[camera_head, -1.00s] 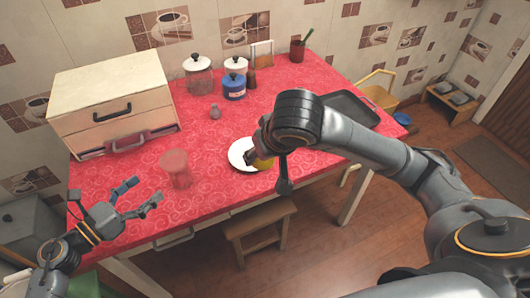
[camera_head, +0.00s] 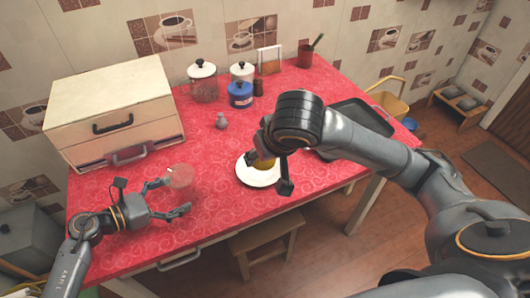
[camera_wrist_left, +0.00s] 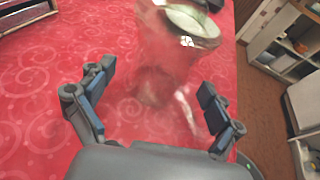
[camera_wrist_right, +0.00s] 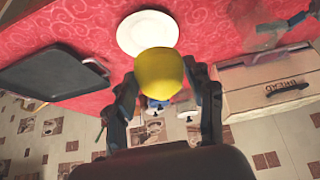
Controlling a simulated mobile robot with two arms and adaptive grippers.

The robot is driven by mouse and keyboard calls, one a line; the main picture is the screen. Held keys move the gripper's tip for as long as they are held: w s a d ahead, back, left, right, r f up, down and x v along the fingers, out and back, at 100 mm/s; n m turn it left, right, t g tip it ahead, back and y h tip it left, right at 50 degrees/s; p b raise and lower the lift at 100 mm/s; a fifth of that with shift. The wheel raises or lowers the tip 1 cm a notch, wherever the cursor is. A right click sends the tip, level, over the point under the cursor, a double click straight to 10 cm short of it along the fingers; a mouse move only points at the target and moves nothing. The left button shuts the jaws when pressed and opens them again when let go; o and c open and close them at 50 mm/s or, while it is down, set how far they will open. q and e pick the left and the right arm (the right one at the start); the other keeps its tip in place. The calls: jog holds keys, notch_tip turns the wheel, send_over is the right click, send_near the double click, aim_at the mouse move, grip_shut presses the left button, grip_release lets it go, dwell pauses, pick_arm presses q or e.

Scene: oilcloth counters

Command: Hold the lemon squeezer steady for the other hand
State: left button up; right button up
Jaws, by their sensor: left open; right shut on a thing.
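The lemon squeezer, a see-through vessel (camera_head: 180,176) tinted red by the cloth, stands on the red counter. In the left wrist view the clear squeezer (camera_wrist_left: 165,60) lies ahead of and partly between the fingers. My left gripper (camera_head: 170,197) is open, its fingertips close to the squeezer; I cannot tell whether they touch. My right gripper (camera_wrist_right: 165,90) is shut on a yellow lemon (camera_wrist_right: 159,74). In the head view the lemon is mostly hidden by my right gripper, over or near the white plate (camera_head: 259,180).
A wooden bread box (camera_head: 115,105) stands behind left. A dark tray (camera_head: 352,124) lies right. Cloth between squeezer and plate is clear.

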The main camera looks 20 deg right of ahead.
pick_arm(q)
jog(key=shift+b+x, duration=0.3)
jog(key=shift+x, duration=0.65)
pick_arm(e)
jog(key=shift+f, duration=0.55)
pick_arm(q)
jog(key=shift+c, duration=0.5)
jog(key=c, duration=0.8)
pick_arm(e)
jog(key=w+a+r+n+g+y, duration=0.1)
jog(key=w+a+n+y, duration=0.1)
jog(key=w+a+n, duration=0.6)
notch_tip(320, 180, up, 2)
jog(key=y, duration=0.2)
send_over(181, 171)
jog(key=shift+d+n+g, duration=0.2)
jog(key=shift+n+g, duration=0.1)
jog(key=shift+a+f, duration=0.1)
jog(key=shift+a, duration=0.2)
jog(key=shift+f, duration=0.85)
